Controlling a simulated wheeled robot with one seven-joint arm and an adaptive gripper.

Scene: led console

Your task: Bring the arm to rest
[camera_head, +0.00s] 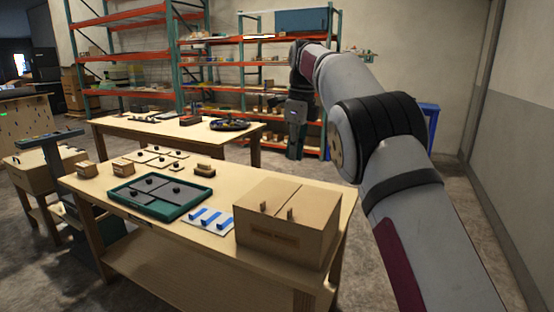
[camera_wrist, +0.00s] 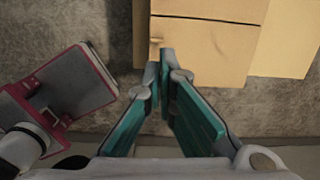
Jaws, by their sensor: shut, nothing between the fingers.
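My arm rises along the right side of the head view, bends over at the top and hangs down at its far end. My gripper shows clearly in the wrist view (camera_wrist: 165,62), pointing down. Its two teal fingers meet at the tips, with nothing between them. In the head view the hanging end of the arm is dark and small, and its fingertips cannot be made out. In the wrist view a wooden piece (camera_wrist: 205,45) with a small knob lies beyond the fingertips. I cannot tell whether they touch it.
The near wooden table (camera_head: 100,190) bears a green-rimmed tray (camera_head: 165,216) with dark panels, blue bars (camera_head: 210,217) on a white sheet and a large wooden box (camera_head: 290,222). A second table (camera_head: 112,126) and orange shelves (camera_head: 128,20) stand behind. Concrete floor shows right of the near table.

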